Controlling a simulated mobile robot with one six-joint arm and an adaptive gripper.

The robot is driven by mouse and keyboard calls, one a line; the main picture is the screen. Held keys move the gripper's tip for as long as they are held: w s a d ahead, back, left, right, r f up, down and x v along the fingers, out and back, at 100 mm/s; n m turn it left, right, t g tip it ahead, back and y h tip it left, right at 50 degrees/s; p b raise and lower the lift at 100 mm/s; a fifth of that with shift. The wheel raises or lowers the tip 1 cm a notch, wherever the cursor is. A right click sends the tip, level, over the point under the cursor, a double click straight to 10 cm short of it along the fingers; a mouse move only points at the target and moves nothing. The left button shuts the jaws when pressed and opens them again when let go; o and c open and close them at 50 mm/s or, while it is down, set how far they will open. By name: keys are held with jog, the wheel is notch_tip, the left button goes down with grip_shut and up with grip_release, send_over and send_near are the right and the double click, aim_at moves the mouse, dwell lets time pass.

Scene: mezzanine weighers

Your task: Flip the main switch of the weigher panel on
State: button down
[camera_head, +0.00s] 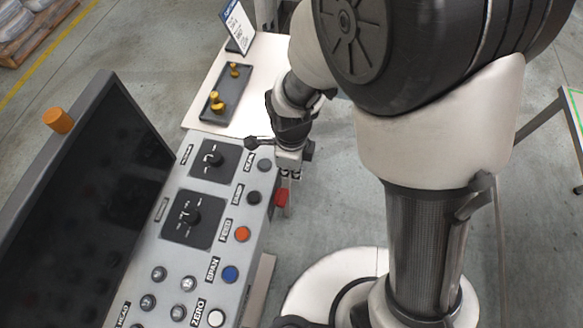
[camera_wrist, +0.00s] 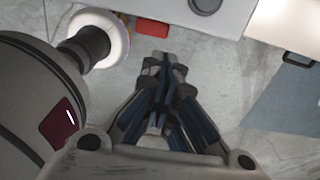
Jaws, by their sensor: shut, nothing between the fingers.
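The weigher panel (camera_head: 222,232) is a light grey sloped console on the left in the head view. Which part is the main switch is not readable. My gripper (camera_head: 288,177) is beside the panel's far right edge, just beyond the red part. In the wrist view my gripper (camera_wrist: 165,62) is shut and empty, apart from the red part.
A white table (camera_head: 262,75) behind holds a dark tray (camera_head: 235,91) with yellow pieces and a sign (camera_head: 238,27). Open floor lies right of the panel.

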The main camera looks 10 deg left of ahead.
aim_at(281, 197)
notch_tip(281, 197, down, 11)
jog(key=b, duration=0.2)
